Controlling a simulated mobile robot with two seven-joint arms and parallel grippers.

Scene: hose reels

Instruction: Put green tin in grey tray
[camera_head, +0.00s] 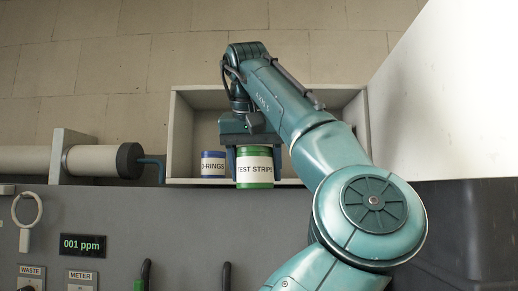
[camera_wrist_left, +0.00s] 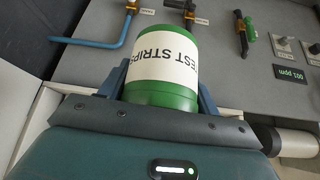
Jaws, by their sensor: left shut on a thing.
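The green tin (camera_head: 254,167), with a white "TEST STRIPS" label, is between the fingers of my left gripper (camera_head: 256,164) at the front of an open pale box shelf (camera_head: 179,115). The gripper is shut on it. The wrist view shows the tin (camera_wrist_left: 163,58) close up, with a blue finger of the gripper (camera_wrist_left: 162,88) on each side. In the head view its base overlaps the shelf's front edge; I cannot tell whether it touches. I cannot make out a grey tray. My right gripper is out of view.
A blue "O-RINGS" tin (camera_head: 212,164) stands in the shelf just left of the gripper. A grey panel (camera_head: 190,225) with a readout (camera_head: 83,245) and valves lies in front. A pale pipe (camera_head: 95,160) is left. A dark bin (camera_head: 470,225) is right.

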